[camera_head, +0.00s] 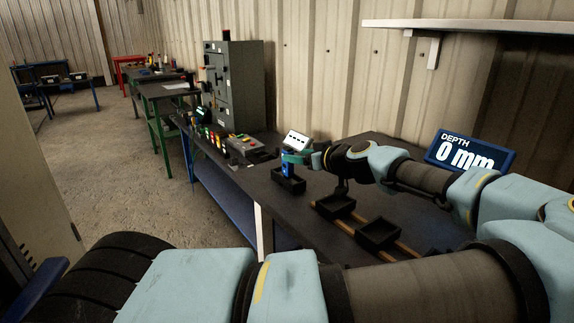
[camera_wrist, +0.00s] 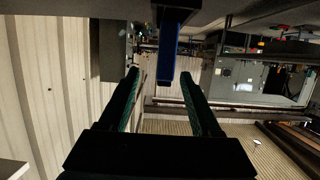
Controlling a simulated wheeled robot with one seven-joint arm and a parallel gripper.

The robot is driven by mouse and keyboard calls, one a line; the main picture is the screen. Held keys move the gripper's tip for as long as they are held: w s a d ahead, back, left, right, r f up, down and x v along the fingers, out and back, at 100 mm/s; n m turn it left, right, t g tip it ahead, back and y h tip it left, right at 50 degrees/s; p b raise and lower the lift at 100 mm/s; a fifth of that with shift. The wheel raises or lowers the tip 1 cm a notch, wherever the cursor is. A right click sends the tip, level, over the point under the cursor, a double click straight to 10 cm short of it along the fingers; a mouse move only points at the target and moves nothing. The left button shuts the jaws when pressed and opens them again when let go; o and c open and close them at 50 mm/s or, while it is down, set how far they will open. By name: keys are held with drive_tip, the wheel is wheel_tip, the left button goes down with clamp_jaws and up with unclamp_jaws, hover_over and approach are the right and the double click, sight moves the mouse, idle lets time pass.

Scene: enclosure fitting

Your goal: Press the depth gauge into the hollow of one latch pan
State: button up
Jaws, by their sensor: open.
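The blue upright block, which I take to be the depth gauge (camera_head: 287,170), stands in a black holder (camera_head: 289,186) on the dark bench. In the wrist view, which looks upside down, the blue gauge (camera_wrist: 168,55) hangs from the top between the tips of my green fingers. My gripper (camera_head: 293,158) is open at the gauge's upper part; in the wrist view my gripper (camera_wrist: 159,74) shows gaps on both sides of it. Black open pans, likely the latch pans, sit to the right: a nearer-left pan (camera_head: 335,207) and a middle pan (camera_head: 378,234). Another is partly hidden by my arm.
A display (camera_head: 470,152) reading "DEPTH 0 mm" stands behind my arm. A button box (camera_head: 246,146) and a grey cabinet (camera_head: 234,85) are left of the gauge. A wall shelf (camera_head: 470,26) hangs above. A wooden strip (camera_head: 402,248) runs by the pans.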

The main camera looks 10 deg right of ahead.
sight(283, 175)
drive_tip(key=shift+x, duration=1.05)
drive_tip(key=p+x, duration=0.2)
drive_tip(key=x, duration=0.1)
drive_tip(key=p+x, duration=0.1)
drive_tip(key=shift+w+a+r, duration=0.2)
drive_tip(key=shift+a, duration=0.35)
drive_tip(key=shift+w+a+f, duration=0.1)
drive_tip(key=shift+w+f, duration=0.15)
drive_tip(key=shift+w, duration=0.1)
clamp_jaws()
